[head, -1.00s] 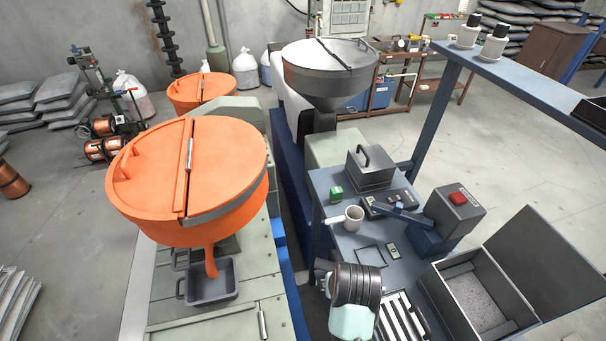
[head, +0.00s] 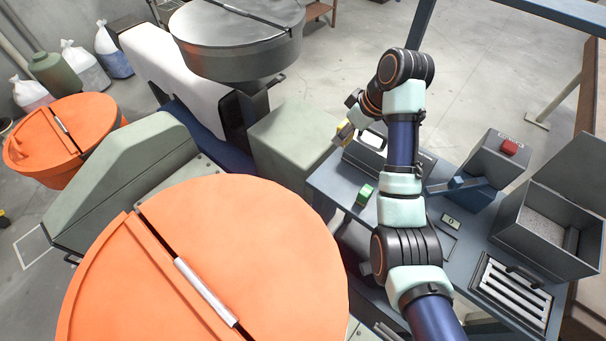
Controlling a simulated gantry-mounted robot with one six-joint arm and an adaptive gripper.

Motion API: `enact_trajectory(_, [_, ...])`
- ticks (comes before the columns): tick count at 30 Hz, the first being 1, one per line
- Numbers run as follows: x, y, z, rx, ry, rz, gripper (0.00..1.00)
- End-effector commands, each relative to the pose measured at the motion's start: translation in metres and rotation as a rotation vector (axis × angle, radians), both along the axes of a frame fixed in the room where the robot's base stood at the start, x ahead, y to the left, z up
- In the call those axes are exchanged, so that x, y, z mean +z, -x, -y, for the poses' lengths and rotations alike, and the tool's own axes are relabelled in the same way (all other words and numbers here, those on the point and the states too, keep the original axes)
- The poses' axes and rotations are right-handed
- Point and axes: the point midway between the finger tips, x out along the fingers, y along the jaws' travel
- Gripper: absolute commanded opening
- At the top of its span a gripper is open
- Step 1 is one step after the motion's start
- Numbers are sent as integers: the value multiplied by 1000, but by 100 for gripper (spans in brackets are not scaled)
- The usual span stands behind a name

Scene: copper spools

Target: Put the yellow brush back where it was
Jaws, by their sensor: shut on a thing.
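My gripper (head: 349,122) is at the far left end of my outstretched arm, beside the grey box with a handle (head: 376,160) at the back of the blue-grey table (head: 330,185). It is shut on a small yellow thing (head: 344,133), which appears to be the yellow brush; only a small part of it shows. The fingertips and the brush's bristles are too small to make out. I cannot tell whether the brush touches the box or the pale green machine block (head: 290,140) behind it.
A small green box (head: 364,194) stands on the table left of my arm. A red-button box (head: 498,160), an open grey bin (head: 550,225) and a slotted tray (head: 511,292) are at right. A large orange hopper (head: 260,240) fills the lower left. My arm hides the table's middle.

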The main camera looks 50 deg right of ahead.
Motion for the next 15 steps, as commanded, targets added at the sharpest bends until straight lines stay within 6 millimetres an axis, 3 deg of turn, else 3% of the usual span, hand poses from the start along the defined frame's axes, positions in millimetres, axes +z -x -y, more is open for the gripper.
enact_trajectory(5, [-11,1,1,0,0,0,12])
enact_trajectory(10, [-51,1,-1,-1,-5,-3,12])
enact_trajectory(15, [-102,1,-1,-1,-5,-3,12])
